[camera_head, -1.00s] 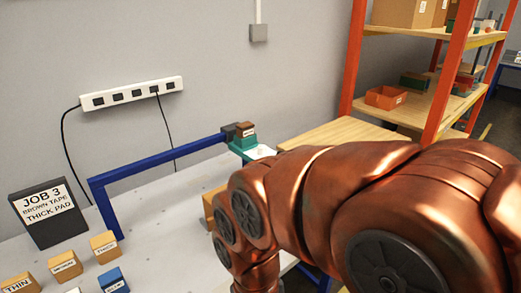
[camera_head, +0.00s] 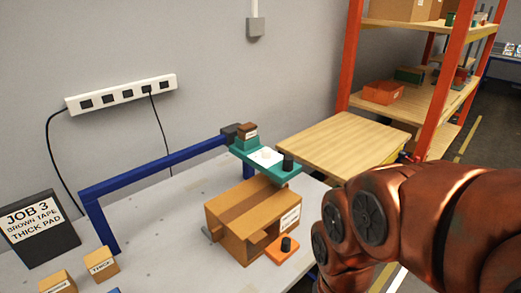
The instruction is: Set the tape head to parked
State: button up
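A blue gantry arm (camera_head: 165,161) runs above the white worktable to a dark carriage (camera_head: 230,132). Next to the carriage is a small labelled brown block (camera_head: 247,131). A teal plate (camera_head: 239,150) extends right from there, with a white patch and a black knob (camera_head: 288,161) at its right end. Which of these is the tape head is not labelled legibly. An orange piece with a black knob (camera_head: 286,244) sits low at the carton's front right. My copper arm fills the lower right; my gripper is outside the picture.
A cardboard carton (camera_head: 228,218) stands on the table below the teal plate. A job sign (camera_head: 38,230) reads "JOB 3 BROWN TAPE THICK PAD". Small labelled blocks (camera_head: 101,264) lie at the front left. A wooden table (camera_head: 340,140) and orange-framed shelf (camera_head: 350,60) stand right.

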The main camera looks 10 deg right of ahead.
aim_at(281, 168)
jog(key=z, duration=1.7)
jog(key=i, duration=0.8)
jog(key=u, duration=2.85)
